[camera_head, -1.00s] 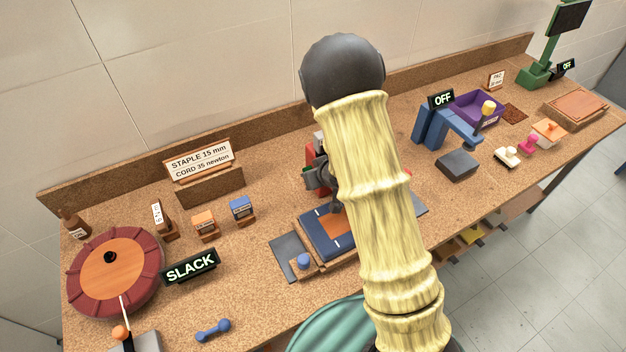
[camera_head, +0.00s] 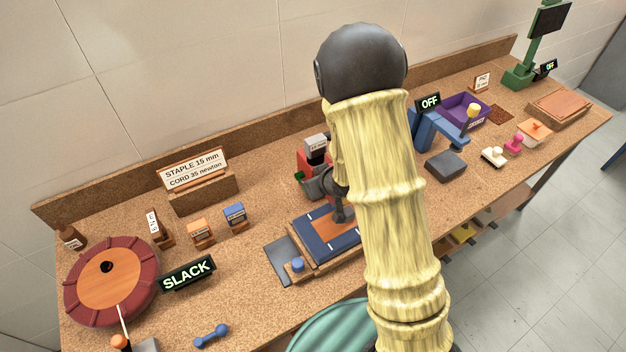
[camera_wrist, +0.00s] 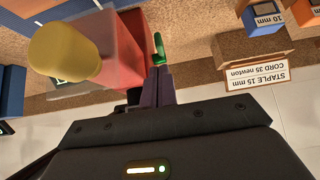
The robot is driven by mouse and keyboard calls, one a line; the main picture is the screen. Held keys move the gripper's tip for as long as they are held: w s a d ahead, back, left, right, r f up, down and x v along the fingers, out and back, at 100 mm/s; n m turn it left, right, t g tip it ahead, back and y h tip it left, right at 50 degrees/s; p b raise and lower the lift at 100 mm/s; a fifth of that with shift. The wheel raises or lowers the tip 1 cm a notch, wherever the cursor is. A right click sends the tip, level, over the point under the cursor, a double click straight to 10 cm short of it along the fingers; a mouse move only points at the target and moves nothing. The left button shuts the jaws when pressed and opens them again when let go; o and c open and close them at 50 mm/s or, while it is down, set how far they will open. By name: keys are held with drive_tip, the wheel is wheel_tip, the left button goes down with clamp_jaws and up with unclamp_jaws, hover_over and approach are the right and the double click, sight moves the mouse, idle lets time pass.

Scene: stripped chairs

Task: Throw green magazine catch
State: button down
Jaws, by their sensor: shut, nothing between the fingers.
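The green magazine catch (camera_wrist: 158,47) shows in the wrist view as a small upright green lever beside a red machine body (camera_wrist: 118,45). A yellow knob (camera_wrist: 64,54) stands out in front of that body. My gripper (camera_wrist: 160,74) is shut and empty, its tips just below the lower end of the green catch; I cannot tell whether they touch it. In the head view the red machine (camera_head: 307,163) stands behind the blue-and-orange bed (camera_head: 322,237), with some green low on it. My arm hides its right side there, and my fingertips cannot be made out.
A sign reading STAPLE 15 mm, CORD 35 newton (camera_head: 193,169) stands at the back. Orange (camera_head: 201,232) and blue (camera_head: 235,214) blocks, a SLACK display (camera_head: 187,272) and a round red-rimmed wheel (camera_head: 110,282) lie left. A blue press (camera_head: 432,130) and purple tray (camera_head: 466,108) stand right.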

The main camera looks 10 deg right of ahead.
drive_tip(key=p+v, duration=0.1)
drive_tip(key=v, duration=0.3)
drive_tip(key=shift+s, duration=0.1)
idle(0.3)
drive_tip(key=s+d+r+m+g+h, duration=0.1)
drive_tip(key=s+d+r+m+g, duration=0.1)
drive_tip(key=s+r, duration=0.3)
drive_tip(key=s+d+r+m+g+h, duration=0.2)
drive_tip(key=s+d+r, duration=0.3)
drive_tip(key=s, duration=0.6)
drive_tip(key=shift+r+m+g, duration=0.25)
drive_tip(key=shift+m+g, duration=0.15)
